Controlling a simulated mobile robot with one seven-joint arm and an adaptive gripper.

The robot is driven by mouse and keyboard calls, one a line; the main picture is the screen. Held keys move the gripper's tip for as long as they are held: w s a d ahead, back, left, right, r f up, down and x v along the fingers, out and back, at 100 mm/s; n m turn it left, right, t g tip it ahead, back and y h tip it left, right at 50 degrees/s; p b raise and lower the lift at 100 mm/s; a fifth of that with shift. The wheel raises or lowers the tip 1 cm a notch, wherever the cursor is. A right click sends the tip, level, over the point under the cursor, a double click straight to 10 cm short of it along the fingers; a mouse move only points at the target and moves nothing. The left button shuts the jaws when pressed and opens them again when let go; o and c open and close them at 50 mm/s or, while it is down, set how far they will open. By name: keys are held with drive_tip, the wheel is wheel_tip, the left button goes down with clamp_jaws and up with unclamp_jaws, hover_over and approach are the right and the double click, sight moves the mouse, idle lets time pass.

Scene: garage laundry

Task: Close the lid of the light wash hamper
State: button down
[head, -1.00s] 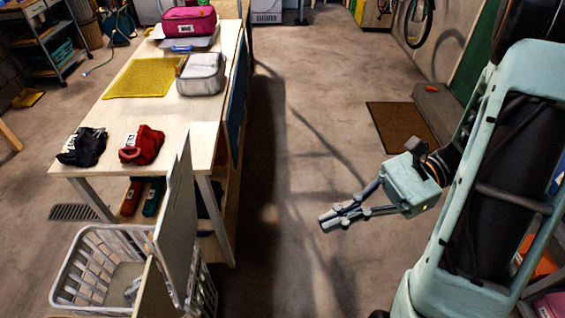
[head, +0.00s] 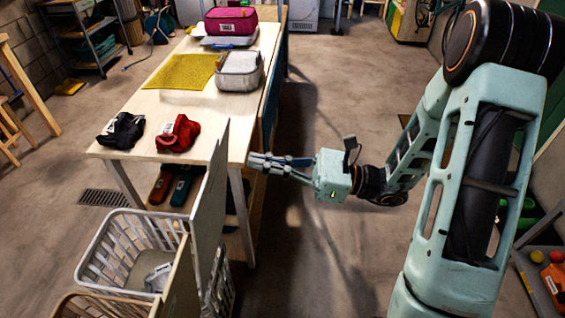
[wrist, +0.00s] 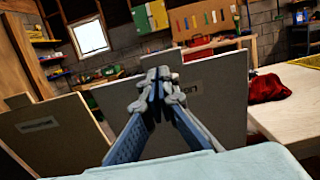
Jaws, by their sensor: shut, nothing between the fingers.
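A white slatted hamper (head: 98,255) stands at the lower left in the head view. Its grey panel lid (head: 213,190) stands upright, open. A second, tan hamper (head: 72,304) is nearer, with its own lid (head: 181,285) also upright. I cannot tell from the labels which is the light wash hamper. My gripper (head: 252,162) is shut and empty, just right of the farther lid in the head view. In the wrist view, my gripper (wrist: 160,80) is in front of a labelled panel (wrist: 225,85) and covers part of its label. Another labelled panel (wrist: 40,140) stands to the left.
A pale wooden table (head: 185,105) stands behind the hampers. Floor (head: 310,240) is clear right of the hampers.

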sight(215, 153)
drive_tip(key=shift+w+a+r+p, duration=0.1)
drive_tip(key=shift+a+r, duration=0.05)
drive_tip(key=shift+a, duration=0.9)
drive_tip(key=shift+w+a+r+p, duration=0.1)
drive_tip(key=shift+a+r+p, duration=0.1)
drive_tip(key=shift+a, duration=0.8)
drive_tip(key=shift+w+a+r+p, duration=0.1)
drive_tip(key=shift+a+r, duration=0.05)
drive_tip(key=shift+a, duration=0.9)
drive_tip(key=shift+a+r, duration=0.1)
